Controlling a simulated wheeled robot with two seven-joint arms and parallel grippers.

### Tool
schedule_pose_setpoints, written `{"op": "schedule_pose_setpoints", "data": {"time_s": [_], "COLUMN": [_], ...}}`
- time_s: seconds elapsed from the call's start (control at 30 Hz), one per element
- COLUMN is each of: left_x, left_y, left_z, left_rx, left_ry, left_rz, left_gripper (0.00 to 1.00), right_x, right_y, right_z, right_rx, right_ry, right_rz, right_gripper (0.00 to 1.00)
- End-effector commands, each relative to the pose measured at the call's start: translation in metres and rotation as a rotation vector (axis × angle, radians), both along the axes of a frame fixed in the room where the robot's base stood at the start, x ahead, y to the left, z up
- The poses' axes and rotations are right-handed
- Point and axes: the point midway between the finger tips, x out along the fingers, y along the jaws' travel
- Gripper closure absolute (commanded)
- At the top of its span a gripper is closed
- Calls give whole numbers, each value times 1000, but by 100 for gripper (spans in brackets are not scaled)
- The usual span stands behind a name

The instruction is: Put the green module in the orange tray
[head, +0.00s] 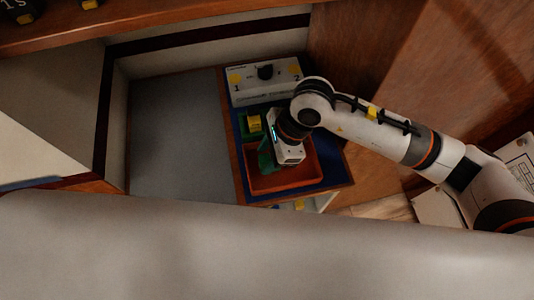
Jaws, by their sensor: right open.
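The green module (243,131), with a yellow block on its top, sits on the blue surface behind the orange tray. The orange tray (289,181) lies at the front of that surface, its near part showing empty. My right gripper (268,156) is open and points down over the tray's back left part, just in front and to the right of the green module. A teal-green shape shows at the gripper's tip; I cannot tell whether it is a finger or a separate piece. The gripper body hides part of the tray. My left gripper is not in view.
A white switch box (265,92) with a black knob and yellow marks stands behind the module. A wooden edge borders the blue surface (333,170). A bare grey area (178,140) lies to the left. Wooden panels (365,50) rise at the right.

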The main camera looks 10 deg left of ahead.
Motion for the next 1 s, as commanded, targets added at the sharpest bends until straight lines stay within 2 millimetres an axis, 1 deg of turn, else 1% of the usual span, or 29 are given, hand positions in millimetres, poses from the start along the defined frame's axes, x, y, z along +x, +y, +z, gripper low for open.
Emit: {"op": "schedule_pose_setpoints", "data": {"time_s": [0.03,0.3,0.4,0.5,0.6,0.7,1.0], "left_x": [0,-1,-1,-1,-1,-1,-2], "left_y": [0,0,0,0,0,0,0], "left_z": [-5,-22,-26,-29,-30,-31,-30], "left_rx": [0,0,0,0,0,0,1], "left_ry": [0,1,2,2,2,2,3], "left_rz": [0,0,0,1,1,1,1], "left_gripper": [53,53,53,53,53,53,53], "right_x": [3,10,12,13,14,14,14], "right_y": [-3,-25,-31,-36,-40,-41,-41], "right_z": [6,59,77,90,99,103,103], "right_rx": [1,1,2,0,0,0,1], "right_ry": [-7,-10,-8,-5,-4,-2,-2], "right_rz": [-2,-1,0,-2,-1,0,0], "right_gripper": [55,55,55,55,55,55,55]}}
